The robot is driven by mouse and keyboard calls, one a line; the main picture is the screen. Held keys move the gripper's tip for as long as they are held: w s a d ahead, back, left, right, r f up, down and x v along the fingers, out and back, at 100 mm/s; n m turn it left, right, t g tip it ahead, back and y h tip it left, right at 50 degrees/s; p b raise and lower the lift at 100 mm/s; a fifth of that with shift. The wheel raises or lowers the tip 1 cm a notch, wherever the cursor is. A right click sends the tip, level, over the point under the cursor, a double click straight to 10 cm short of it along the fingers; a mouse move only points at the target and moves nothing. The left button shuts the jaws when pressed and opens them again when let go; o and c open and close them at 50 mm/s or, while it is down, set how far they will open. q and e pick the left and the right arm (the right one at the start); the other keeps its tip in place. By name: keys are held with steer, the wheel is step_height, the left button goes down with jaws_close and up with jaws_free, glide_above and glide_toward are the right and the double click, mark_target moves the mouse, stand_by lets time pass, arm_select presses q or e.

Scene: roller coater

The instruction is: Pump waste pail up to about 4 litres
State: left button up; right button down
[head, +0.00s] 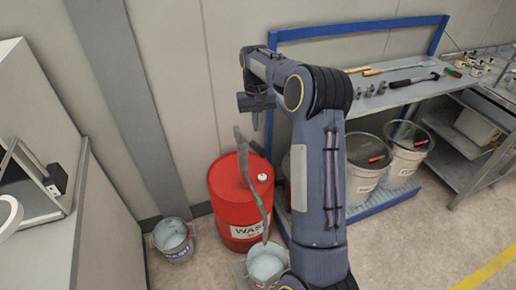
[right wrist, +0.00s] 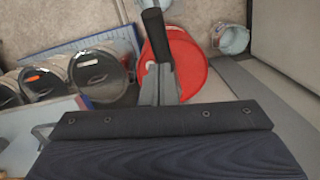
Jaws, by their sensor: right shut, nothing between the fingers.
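The red waste drum (head: 226,190) stands against the wall, and its red body also shows in the right wrist view (right wrist: 190,62). A grey pump lever (head: 243,152) rises above its top, and a thin grey-green hose (head: 257,200) slopes down its front. A pail (head: 267,266) with pale contents stands below the hose end, partly hidden by my arm; its level cannot be read. My right gripper (head: 256,120) is shut and empty above the drum. In the right wrist view its fingers (right wrist: 158,85) lie beside a dark handle (right wrist: 153,24); contact cannot be told. My left gripper is out of view.
A pail labelled WASH (head: 174,240) stands left of the drum. A grey cabinet (head: 105,225) bounds the left. Floor is open at the lower right.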

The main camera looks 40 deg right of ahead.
mark_target(258, 145)
steer(key=shift+s+f, duration=0.1)
steer(key=shift+f, duration=0.3)
steer(key=f+b, duration=0.1)
steer(key=f, duration=0.1)
steer(key=f+b, duration=0.1)
steer(key=b, duration=0.1)
steer(key=f+b, duration=0.1)
steer(key=f, duration=0.1)
steer(key=shift+s+a+f+b, duration=0.15)
steer(key=shift+s+f+b, duration=0.1)
steer(key=shift+f+b, duration=0.1)
steer(key=shift+r, duration=0.1)
steer(key=shift+f+b, duration=1.2)
steer(key=shift+f, duration=1.1)
steer(key=shift+r, duration=0.1)
